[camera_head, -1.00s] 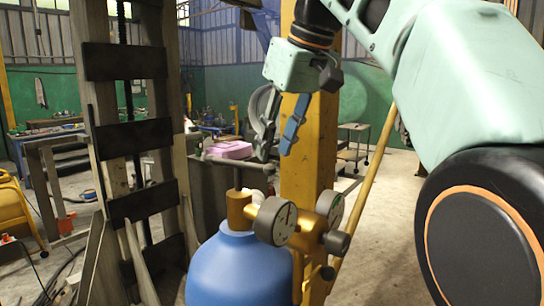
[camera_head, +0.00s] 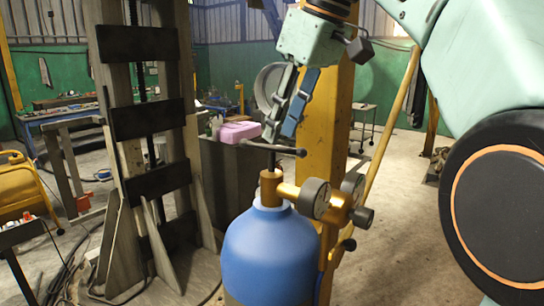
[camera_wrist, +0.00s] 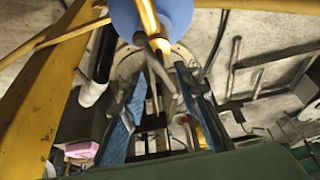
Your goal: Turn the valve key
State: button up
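The valve key (camera_head: 288,151) is a dark grey T-handle. Its thin stem stands upright in the brass valve (camera_head: 270,186) on top of a blue gas cylinder (camera_head: 268,255). My gripper (camera_head: 280,136) points down just above the key's crossbar, close to its middle. I cannot tell whether a finger touches the bar. The blue cylinder (camera_wrist: 175,12) shows at the top of the wrist view.
Two round gauges (camera_head: 314,197) sit on a brass regulator right of the valve. A yellow post (camera_head: 325,120) stands close behind my gripper. A dark bin with a pink item (camera_head: 240,131) is behind the cylinder. A grey rack frame (camera_head: 147,120) stands left. Floor at right is open.

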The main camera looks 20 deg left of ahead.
aim_at(272, 151)
jog(key=b+x, duration=0.1)
jog(key=x, duration=0.5)
jog(key=shift+a+f, duration=0.1)
jog(key=shift+f, duration=0.15)
jog(key=shift+c, duration=0.2)
